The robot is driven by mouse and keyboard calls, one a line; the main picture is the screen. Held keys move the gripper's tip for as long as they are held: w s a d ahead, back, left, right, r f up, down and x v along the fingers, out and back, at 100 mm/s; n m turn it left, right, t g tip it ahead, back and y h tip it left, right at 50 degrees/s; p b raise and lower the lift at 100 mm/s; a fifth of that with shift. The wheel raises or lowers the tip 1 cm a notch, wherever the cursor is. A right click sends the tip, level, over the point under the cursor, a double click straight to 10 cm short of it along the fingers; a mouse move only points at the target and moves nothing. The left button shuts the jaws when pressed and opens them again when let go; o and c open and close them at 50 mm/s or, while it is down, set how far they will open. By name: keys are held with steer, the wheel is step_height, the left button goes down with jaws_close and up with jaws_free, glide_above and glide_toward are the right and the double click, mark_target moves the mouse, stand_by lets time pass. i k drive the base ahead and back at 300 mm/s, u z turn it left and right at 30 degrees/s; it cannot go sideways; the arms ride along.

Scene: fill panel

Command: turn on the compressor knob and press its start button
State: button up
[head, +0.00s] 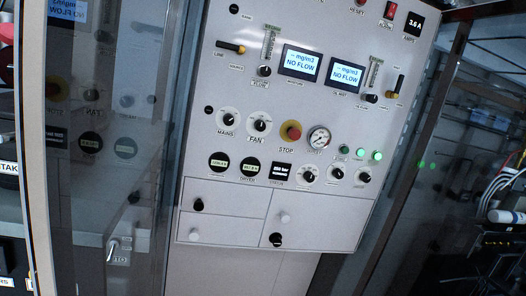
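A light grey control panel (290,205) fills the middle of the view, tilted in the picture. Its lower right holds three black knobs in a row: a left knob (309,175), a middle knob (336,173) and a right knob (364,177). Their labels are too small to read, so I cannot tell which is the compressor knob. Above them are a dim green button (344,149) and two brightly lit green ones, a middle one (361,153) and a right one (377,156). I cannot tell which is the start button. My gripper is not in view.
A MAINS knob (227,119), a FAN knob (260,124), a red STOP button (292,131) and a round gauge (319,138) sit nearby. Two displays (300,62) read NO FLOW. Drawers with small knobs lie below. A glass door (110,150) stands at left; cables (505,185) hang at right.

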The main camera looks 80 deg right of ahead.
mark_target(338, 173)
steer(key=z, duration=3.4)
steer(key=k, duration=1.7)
steer(key=u, duration=0.6)
steer(key=i, duration=1.6)
steer(key=z, duration=0.1)
